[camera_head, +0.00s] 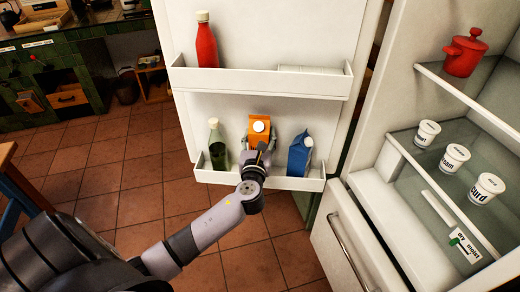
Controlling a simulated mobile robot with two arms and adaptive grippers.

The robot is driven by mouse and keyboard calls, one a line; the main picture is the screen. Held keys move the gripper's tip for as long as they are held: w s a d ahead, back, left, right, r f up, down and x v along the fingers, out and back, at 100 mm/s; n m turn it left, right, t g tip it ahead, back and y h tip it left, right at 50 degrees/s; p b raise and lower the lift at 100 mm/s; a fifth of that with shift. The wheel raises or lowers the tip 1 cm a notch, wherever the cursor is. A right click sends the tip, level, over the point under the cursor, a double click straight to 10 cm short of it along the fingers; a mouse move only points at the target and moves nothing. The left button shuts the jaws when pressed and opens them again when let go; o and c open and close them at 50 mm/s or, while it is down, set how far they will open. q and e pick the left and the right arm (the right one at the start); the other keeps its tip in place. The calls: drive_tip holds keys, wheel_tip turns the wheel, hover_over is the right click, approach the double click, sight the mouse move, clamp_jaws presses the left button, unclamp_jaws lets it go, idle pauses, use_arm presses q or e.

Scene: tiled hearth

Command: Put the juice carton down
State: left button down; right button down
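The juice carton, taken to be the orange one (259,128) with a white cap, is upright at the lower shelf of the open fridge door, between a green bottle and a blue carton. My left gripper (258,146) is right in front of it and hides its lower part. I cannot tell whether the fingers are closed on the carton, or whether its base rests on the shelf. The lower door shelf (285,183) has a raised front rim. My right gripper is not in view.
The green bottle (217,150) and blue carton (299,155) stand close on either side. A red bottle (206,45) stands on the upper door shelf (250,82). White tubs (455,157) and a red pot (464,54) are inside the fridge. A drawer (350,245) is below.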

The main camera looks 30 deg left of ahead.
use_arm(q)
drive_tip(key=f, duration=0.1)
drive_tip(key=w+f+b, duration=0.1)
drive_tip(key=shift+w+a+f, duration=0.1)
drive_tip(key=shift+a+f, duration=0.2)
drive_tip(key=shift+f, duration=0.05)
wheel_tip(320, 180, down, 3)
drive_tip(key=shift+f+b, duration=0.1)
drive_tip(key=shift+b, duration=0.35)
drive_tip(key=shift+w+a+f, duration=0.1)
drive_tip(key=shift+w+f, duration=0.1)
drive_tip(key=shift+f, duration=0.15)
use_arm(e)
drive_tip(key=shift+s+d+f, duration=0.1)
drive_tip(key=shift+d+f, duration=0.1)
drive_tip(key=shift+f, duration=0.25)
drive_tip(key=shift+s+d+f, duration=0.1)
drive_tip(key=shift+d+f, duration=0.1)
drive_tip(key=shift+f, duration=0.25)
use_arm(q)
drive_tip(key=shift+f, duration=0.1)
drive_tip(key=c, duration=1.1)
unclamp_jaws()
drive_tip(key=shift+s+f, duration=0.1)
drive_tip(key=shift+f, duration=0.05)
drive_tip(key=o, duration=0.4)
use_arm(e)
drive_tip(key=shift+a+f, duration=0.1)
